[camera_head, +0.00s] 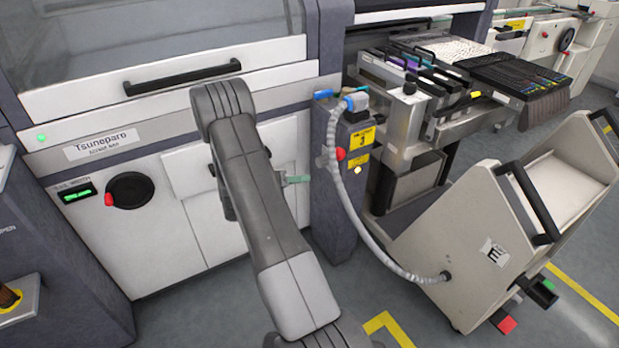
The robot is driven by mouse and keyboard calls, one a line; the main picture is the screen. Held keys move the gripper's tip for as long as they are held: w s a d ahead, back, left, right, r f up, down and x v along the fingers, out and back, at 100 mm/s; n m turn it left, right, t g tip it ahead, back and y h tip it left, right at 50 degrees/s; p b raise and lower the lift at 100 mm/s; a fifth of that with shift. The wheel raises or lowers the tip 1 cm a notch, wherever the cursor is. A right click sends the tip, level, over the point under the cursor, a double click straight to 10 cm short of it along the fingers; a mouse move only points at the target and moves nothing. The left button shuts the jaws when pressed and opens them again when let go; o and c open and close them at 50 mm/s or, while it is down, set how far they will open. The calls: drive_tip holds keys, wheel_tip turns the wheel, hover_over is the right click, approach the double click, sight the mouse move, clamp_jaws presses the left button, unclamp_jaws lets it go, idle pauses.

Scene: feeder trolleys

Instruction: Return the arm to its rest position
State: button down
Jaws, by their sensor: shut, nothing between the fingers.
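My grey arm (258,190) rises from the bottom middle of the head view and slants up and to the left. It ends in a rounded, ribbed elbow (222,100) in front of the white machine's lower drawer front. Small dark parts show at both edges of the arm, behind it. The rest of the arm beyond the elbow is hidden behind this link. I cannot make out my gripper or its fingers. A small greenish piece (297,180) sticks out right of the arm; I cannot tell what it belongs to.
The white machine (160,240) stands close behind the arm. A grey post (335,190) with a red button is right of it. A hose (355,205) runs from the post to a tilted beige trolley (470,230). Feeders (425,75) fill the bay behind.

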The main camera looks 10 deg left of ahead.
idle(0.4)
drive_tip(key=w+d, duration=0.7)
drive_tip(key=d, duration=0.1)
drive_tip(key=shift+w+d+r, duration=0.25)
drive_tip(key=shift+d+r, duration=0.05)
drive_tip(key=shift+r, duration=0.15)
